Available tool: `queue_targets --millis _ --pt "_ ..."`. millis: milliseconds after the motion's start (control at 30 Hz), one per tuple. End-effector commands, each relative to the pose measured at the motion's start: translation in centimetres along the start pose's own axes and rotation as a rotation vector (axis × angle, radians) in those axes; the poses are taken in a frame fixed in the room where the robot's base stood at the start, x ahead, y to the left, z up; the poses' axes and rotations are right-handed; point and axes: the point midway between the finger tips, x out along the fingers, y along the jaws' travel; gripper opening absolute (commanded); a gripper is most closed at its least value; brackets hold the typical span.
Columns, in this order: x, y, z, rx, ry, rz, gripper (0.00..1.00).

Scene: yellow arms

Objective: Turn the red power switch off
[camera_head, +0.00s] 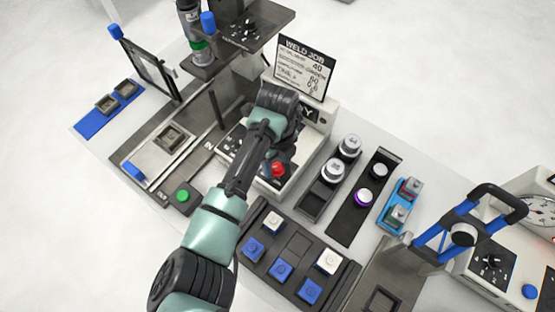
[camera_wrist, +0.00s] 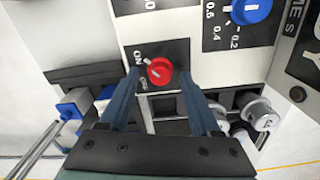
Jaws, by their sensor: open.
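The red power switch (camera_wrist: 160,70) is a round red knob on a dark plate, with ON and OFF printed on its left side. A pale mark on the knob seems to face the ON side. It also shows in the head view (camera_head: 278,170) at the front of the white welder panel. My gripper (camera_wrist: 159,76) is open, with one finger on each side of the knob in the wrist view. I cannot tell whether the fingers touch it. In the head view my arm hides much of the panel, and the fingers are not clear.
A blue dial (camera_wrist: 250,10) sits on the same panel. A WELD JOB sign (camera_head: 304,68) stands behind it. Silver knobs (camera_head: 334,170) stand to the right, and a tray of blue and white blocks (camera_head: 297,247) lies in front. A green button (camera_head: 183,195) is left of my arm.

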Motion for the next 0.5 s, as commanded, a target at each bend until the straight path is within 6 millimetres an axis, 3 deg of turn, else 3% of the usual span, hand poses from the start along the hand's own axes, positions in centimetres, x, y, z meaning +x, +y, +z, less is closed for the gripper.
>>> queue_targets --millis 367,500 --pt "0.63 -0.03 -0.03 0.001 -0.001 -0.001 0.64" --pt "0.61 -0.03 -0.02 0.001 -0.001 -0.001 0.39"
